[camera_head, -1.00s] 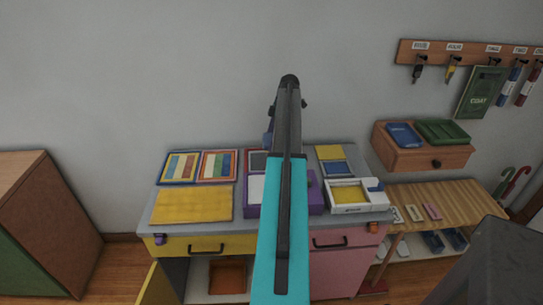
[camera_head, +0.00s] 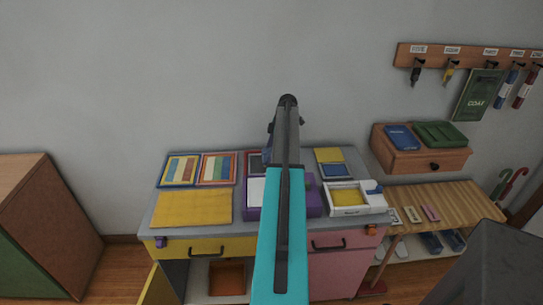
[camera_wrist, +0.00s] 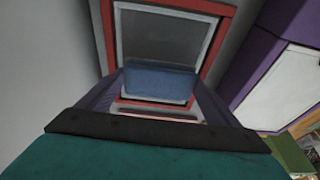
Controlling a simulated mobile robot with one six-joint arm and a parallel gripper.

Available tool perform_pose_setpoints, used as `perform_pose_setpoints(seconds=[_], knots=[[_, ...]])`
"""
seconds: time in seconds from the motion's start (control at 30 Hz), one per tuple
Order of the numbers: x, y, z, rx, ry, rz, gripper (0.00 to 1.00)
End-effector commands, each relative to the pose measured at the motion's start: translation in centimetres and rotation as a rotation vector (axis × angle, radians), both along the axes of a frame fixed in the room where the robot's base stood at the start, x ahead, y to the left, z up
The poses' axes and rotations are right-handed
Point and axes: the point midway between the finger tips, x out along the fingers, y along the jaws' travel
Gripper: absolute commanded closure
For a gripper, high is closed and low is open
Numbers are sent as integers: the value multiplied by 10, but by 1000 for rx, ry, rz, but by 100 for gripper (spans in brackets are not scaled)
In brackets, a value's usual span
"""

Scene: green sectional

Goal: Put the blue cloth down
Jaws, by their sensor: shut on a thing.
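The blue cloth (camera_wrist: 160,83) shows in the wrist view as a folded blue piece between the two fingers of my gripper (camera_wrist: 159,74), which is shut on it. Behind it in that view is a red-framed panel with a dark grey face (camera_wrist: 165,37). Whether the cloth touches the panel cannot be told. In the head view my arm covers most of the gripper, and only a small dark blue bit shows at the arm's left side.
The grey-topped cabinet (camera_head: 152,217) holds a yellow mat (camera_head: 193,208), striped framed cards (camera_head: 218,168), a purple tray (camera_head: 310,203) and a white box (camera_head: 360,208). A wooden wall drawer (camera_head: 440,158) and slatted bench (camera_head: 450,200) stand at right.

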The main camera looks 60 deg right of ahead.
Motion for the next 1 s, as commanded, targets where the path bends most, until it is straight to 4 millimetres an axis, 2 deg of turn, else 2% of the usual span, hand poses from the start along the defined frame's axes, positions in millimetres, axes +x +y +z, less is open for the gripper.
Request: perform_pose_setpoints(seconds=[0.2,0.67,0.7,0.73,0.77,1.0], knots=[[0,0,-18,1,1,0,44],[0,0,-23,-1,-1,0,44],[0,0,-23,-1,-1,0,8],[0,0,-23,-1,-1,0,3],[0,0,-23,-1,-1,0,0],[0,0,-22,-1,-1,0,0]])
